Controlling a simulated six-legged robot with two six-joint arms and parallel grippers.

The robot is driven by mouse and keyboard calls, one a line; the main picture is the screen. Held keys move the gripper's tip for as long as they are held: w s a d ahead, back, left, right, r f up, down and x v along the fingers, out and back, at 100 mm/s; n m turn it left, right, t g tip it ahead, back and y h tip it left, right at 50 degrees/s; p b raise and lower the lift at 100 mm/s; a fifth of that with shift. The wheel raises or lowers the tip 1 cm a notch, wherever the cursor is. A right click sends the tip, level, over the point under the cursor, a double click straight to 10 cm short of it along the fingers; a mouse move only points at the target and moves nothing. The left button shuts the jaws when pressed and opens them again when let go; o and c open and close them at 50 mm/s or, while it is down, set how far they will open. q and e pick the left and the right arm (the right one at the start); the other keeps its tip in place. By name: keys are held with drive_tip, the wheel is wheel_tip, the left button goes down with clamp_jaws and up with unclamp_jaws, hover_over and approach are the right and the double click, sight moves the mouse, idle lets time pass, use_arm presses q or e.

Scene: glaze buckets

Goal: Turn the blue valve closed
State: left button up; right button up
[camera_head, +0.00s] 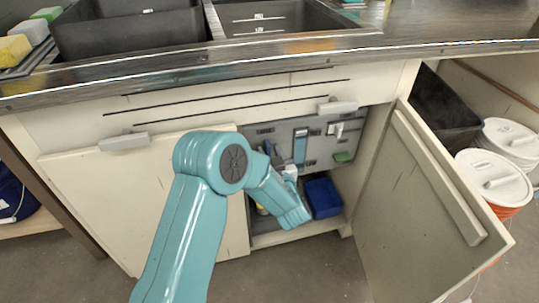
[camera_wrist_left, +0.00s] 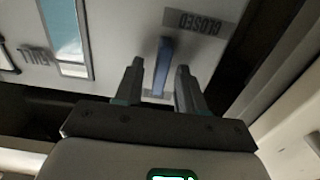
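The blue valve handle (camera_wrist_left: 165,50) shows in the left wrist view as a narrow upright blue bar on a grey panel, below an upside-down CLOSED label (camera_wrist_left: 200,23). My left gripper (camera_wrist_left: 158,68) is open, its two dark fingers on either side of the handle with gaps visible. How deep the fingers reach along it is hard to tell. In the head view my left arm reaches into the open cabinet, and the gripper (camera_head: 277,155) is small and partly hidden at the back panel (camera_head: 318,150). My right gripper is not in view.
The open cabinet door (camera_head: 415,215) stands to the right of the arm; the closed door (camera_head: 110,200) is left. A blue bin (camera_head: 322,197) sits on the cabinet floor. Counter and sinks (camera_head: 130,32) are above. White-lidded buckets (camera_head: 494,178) stand at far right. A FULL-marked gauge (camera_wrist_left: 65,35) is beside the valve.

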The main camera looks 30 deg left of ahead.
use_arm(q)
clamp_jaws()
